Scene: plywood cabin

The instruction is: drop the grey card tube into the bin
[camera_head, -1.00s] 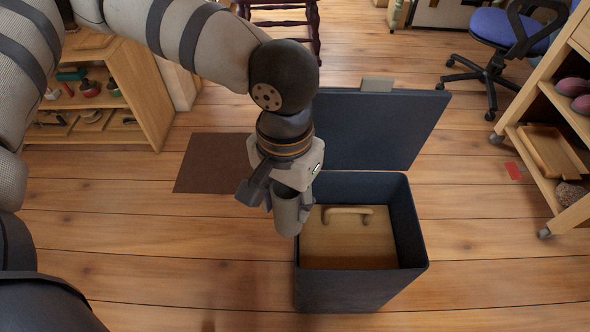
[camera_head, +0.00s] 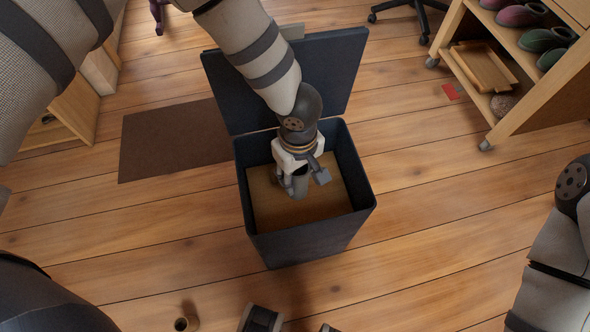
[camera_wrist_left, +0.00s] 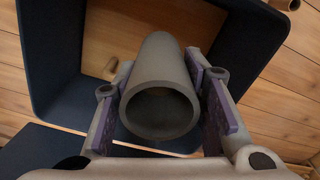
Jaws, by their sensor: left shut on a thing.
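The grey card tube (camera_head: 299,187) is held in my left gripper (camera_head: 296,172), which is shut on it. In the left wrist view the tube (camera_wrist_left: 160,85) sits between the two purple-padded fingers, its round open end facing the camera. The bin (camera_head: 357,208) is a dark blue square box with its lid (camera_head: 335,75) swung open at the back. In the head view the gripper and tube are over the bin's opening; their exact height is hard to tell. A wooden board (camera_head: 325,198) lies inside the bin.
A brown mat (camera_head: 165,140) lies on the floor left of the bin. A wheeled wooden shelf (camera_head: 510,125) with shoes stands at the right. Floor around the bin is mostly free.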

